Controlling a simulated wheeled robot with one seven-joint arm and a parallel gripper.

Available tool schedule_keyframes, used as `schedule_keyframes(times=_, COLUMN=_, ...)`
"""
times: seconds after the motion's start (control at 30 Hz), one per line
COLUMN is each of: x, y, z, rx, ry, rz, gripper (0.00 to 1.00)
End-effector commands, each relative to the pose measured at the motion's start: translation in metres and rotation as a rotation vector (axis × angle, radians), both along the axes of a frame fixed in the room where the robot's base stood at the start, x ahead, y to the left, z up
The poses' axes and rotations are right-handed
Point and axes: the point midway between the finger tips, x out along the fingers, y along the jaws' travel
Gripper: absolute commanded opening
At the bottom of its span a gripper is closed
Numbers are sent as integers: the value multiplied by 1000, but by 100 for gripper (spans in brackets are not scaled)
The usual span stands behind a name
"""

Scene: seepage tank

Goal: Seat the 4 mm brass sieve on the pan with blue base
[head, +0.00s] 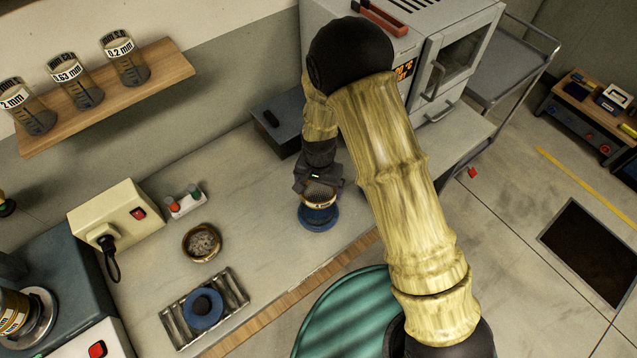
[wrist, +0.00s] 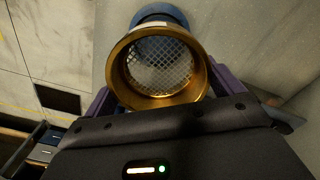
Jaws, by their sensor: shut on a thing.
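My gripper (head: 318,178) is shut on a brass sieve (head: 320,198) with a coarse wire mesh. In the wrist view the sieve (wrist: 160,68) sits between the two purple fingers, its round mesh facing the camera. The pan with blue base (head: 318,221) stands on the bench just under the sieve in the head view. In the wrist view a blue edge (wrist: 160,11) shows beyond the sieve's far rim. The sieve hides most of the pan, and I cannot tell whether they touch. The sieve's size marking cannot be read.
A brass dish of grains (head: 202,243) and a metal tray (head: 236,290) holding a blue-and-dark round piece are left on the bench. A cream socket box (head: 120,222) and an oven (head: 425,60) stand behind. A wooden shelf (head: 105,104) holds labelled jars. The bench's front edge (head: 300,285) is close.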

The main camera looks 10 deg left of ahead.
Motion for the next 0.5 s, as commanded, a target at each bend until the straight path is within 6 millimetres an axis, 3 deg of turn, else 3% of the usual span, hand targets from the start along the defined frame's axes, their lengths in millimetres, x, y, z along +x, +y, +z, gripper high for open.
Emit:
schedule_keyframes(times=0.17, x=0, y=0, z=-5, rx=0, ry=-1, rz=-1, gripper=66)
schedule_keyframes(times=0.5, x=0, y=0, z=-36, rx=0, ry=0, rz=0, gripper=66)
